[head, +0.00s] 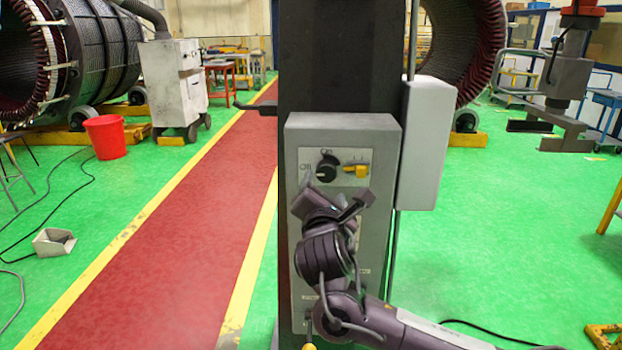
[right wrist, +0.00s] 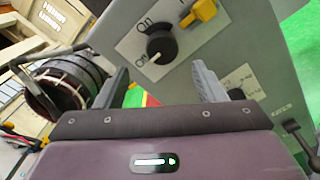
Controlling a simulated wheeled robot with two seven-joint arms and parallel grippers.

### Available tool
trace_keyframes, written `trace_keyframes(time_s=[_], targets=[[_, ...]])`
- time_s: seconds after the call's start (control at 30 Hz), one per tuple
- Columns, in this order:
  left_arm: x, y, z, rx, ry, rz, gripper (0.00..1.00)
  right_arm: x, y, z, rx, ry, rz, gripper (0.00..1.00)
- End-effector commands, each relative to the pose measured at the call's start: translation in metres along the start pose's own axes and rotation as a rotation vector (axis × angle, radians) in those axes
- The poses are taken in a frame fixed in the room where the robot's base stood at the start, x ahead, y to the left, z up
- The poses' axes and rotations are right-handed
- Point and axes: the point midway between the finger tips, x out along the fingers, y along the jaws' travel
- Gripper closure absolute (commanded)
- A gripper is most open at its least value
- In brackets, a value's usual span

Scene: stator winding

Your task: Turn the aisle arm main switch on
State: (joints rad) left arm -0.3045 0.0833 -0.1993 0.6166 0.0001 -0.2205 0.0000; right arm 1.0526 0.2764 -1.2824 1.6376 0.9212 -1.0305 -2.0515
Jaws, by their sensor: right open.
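The switch is a black round knob (head: 327,170) on a pale plate at the top of the grey control box (head: 292,235). In the right wrist view the knob (right wrist: 161,45) stands between and beyond the fingers, its white mark toward the lower-left label, which seems to read off; the "ON" label is above. My right gripper (head: 338,200) is just below the knob in the head view. It is open and empty (right wrist: 160,82), with its fingers apart and no visible contact with the knob. It hides part of the box's lower face. My left gripper is not in view.
A yellow lever (head: 358,170) sits right beside the knob, and also shows in the right wrist view (right wrist: 200,14). The box is on a dark column (head: 340,60), with a pale side box (head: 426,145) at right. A red aisle (head: 160,260) and open green floor flank it.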

Motion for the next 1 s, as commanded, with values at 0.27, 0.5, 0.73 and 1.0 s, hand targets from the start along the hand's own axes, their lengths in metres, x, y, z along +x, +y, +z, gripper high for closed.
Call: trace_keyframes(time_s=[0.27, 0.5, 0.73, 1.0], targets=[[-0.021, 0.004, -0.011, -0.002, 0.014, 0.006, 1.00, 0.044, 0.001, 0.002, 0.003, 0.002, -0.005, 0.37], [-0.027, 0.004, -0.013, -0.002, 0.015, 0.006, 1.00, 0.069, 0.000, 0.001, 0.003, 0.001, -0.002, 0.37], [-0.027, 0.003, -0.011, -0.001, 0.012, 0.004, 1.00, 0.073, 0.000, -0.001, 0.004, 0.003, 0.000, 0.37], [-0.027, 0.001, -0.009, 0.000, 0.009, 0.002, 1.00, 0.072, 0.000, -0.001, 0.004, 0.002, -0.001, 0.57]])
